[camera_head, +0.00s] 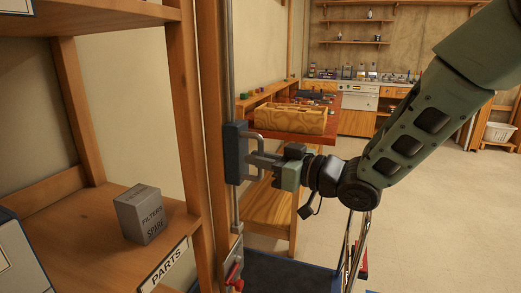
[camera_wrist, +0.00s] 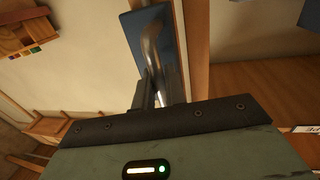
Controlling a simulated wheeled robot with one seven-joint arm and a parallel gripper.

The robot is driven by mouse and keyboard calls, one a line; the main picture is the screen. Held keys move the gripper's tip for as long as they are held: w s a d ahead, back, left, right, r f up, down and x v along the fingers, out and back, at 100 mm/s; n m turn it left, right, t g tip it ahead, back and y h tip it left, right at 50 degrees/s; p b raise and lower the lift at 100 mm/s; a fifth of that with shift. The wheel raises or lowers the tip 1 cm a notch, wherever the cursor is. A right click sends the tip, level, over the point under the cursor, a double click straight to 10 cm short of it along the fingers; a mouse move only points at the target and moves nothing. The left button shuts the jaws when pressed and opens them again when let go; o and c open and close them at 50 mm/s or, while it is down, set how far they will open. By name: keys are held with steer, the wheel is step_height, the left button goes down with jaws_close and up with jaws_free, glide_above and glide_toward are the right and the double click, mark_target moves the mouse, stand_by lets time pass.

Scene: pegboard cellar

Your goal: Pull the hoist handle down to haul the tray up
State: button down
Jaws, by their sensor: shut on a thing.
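The hoist handle (camera_head: 235,153) is a dark blue block with a grey metal grip, on a vertical rail (camera_head: 230,60) along a wooden post. My gripper (camera_head: 258,162) reaches it from the right and is shut on the grey grip. In the wrist view the blue block and curved metal grip (camera_wrist: 152,45) show beyond my fingers (camera_wrist: 158,93), which partly hide the grip. I cannot pick out the tray for certain in either view.
A wooden shelf (camera_head: 90,250) marked PARTS stands at the left, holding a grey box (camera_head: 143,214) marked FILTERS SPARE. A red lever (camera_head: 235,272) is low on the post. Open floor (camera_head: 430,220) lies to the right.

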step_height(320, 180, down, 12)
steer(key=b, duration=0.7)
steer(key=shift+f, duration=0.15)
steer(key=shift+s+f, duration=0.1)
steer(key=c, duration=1.5)
jaws_free()
steer(key=shift+c, duration=0.2)
steer(key=shift+r, duration=0.2)
steer(key=shift+d, duration=0.1)
steer(key=b+v, duration=0.2)
steer(key=v, duration=1.5)
